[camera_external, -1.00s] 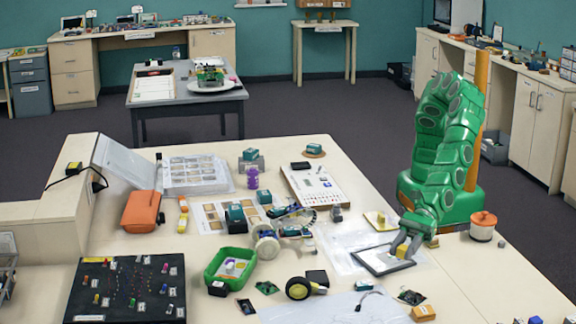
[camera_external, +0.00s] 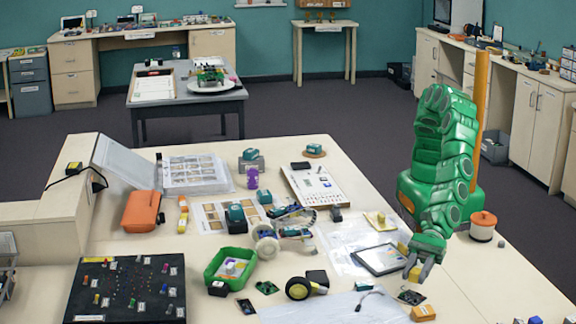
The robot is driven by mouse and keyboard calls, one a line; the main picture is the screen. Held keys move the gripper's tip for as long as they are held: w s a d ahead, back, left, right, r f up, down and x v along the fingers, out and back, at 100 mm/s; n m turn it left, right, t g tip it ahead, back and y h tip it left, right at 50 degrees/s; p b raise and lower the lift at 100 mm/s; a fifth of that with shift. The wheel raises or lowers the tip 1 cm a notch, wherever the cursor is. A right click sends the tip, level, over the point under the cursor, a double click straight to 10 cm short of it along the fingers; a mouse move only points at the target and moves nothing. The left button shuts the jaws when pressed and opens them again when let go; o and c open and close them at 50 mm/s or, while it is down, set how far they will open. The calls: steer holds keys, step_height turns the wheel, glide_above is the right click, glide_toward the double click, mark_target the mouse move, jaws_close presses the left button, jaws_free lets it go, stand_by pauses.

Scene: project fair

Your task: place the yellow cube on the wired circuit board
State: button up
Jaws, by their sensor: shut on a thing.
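My gripper (camera_external: 420,268) is shut on the yellow cube (camera_external: 415,274), which shows between and below the fingertips. The gripper points down at the right front of the large table. A small dark circuit board (camera_external: 411,297) with orange and yellow marks lies on the table just in front of and below the cube. It looks like the wired circuit board, but its wires are too small to make out. I see a gap between cube and board in the picture. The cube's height above the table is hard to tell.
A tablet-like grey panel (camera_external: 380,259) lies left of the gripper. An orange-yellow block (camera_external: 423,313) sits close in front of the board. An orange-lidded pot (camera_external: 483,226) stands behind right.

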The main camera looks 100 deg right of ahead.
mark_target(412, 297)
steer(key=shift+f, duration=1.5)
steer(key=shift+f, duration=0.65)
steer(key=o, duration=1)
steer(key=shift+r, duration=0.15)
